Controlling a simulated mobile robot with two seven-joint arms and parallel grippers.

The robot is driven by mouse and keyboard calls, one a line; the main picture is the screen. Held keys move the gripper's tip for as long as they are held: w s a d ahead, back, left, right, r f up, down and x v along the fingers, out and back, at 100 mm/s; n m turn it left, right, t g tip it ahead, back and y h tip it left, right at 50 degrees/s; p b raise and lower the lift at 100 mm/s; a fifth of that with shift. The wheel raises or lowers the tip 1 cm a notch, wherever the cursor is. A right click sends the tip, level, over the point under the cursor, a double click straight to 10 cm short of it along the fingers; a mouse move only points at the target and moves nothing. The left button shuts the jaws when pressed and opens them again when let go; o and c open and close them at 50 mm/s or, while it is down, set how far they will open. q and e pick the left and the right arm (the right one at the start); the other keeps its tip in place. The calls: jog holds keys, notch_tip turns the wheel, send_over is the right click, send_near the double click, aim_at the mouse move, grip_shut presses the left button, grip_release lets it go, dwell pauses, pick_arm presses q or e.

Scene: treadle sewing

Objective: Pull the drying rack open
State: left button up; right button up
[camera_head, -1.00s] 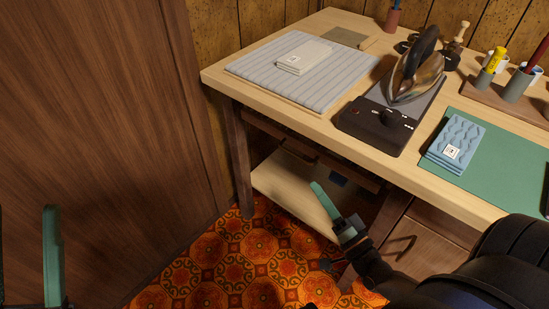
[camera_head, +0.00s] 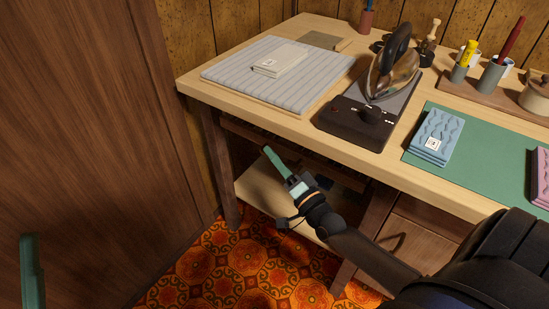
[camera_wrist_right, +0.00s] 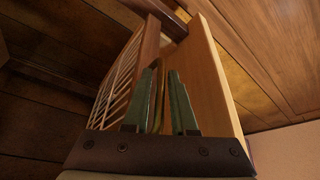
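The drying rack shows in the right wrist view as a row of pale thin rods (camera_wrist_right: 122,76) beside a dark wooden bar, close past my fingers. In the head view it is mostly hidden in the shadow under the table top. My right gripper (camera_head: 267,150) reaches under the table's front edge. In the right wrist view its two green fingers (camera_wrist_right: 164,74) stand apart, with a curved brass-coloured strip, perhaps a handle, seen between them. I cannot tell whether they touch it. My left gripper (camera_head: 29,240) shows only one green finger at the left edge.
The wooden table (camera_head: 205,87) carries an iron (camera_head: 392,72) on a dark base, a striped pad (camera_head: 300,85) and a green mat (camera_head: 480,165). A low shelf (camera_head: 262,190) lies beneath. A brown wooden panel (camera_head: 75,140) stands at left. Patterned floor is clear between.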

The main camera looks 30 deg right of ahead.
jog(key=shift+c, duration=0.2)
grip_shut()
dwell(1.1)
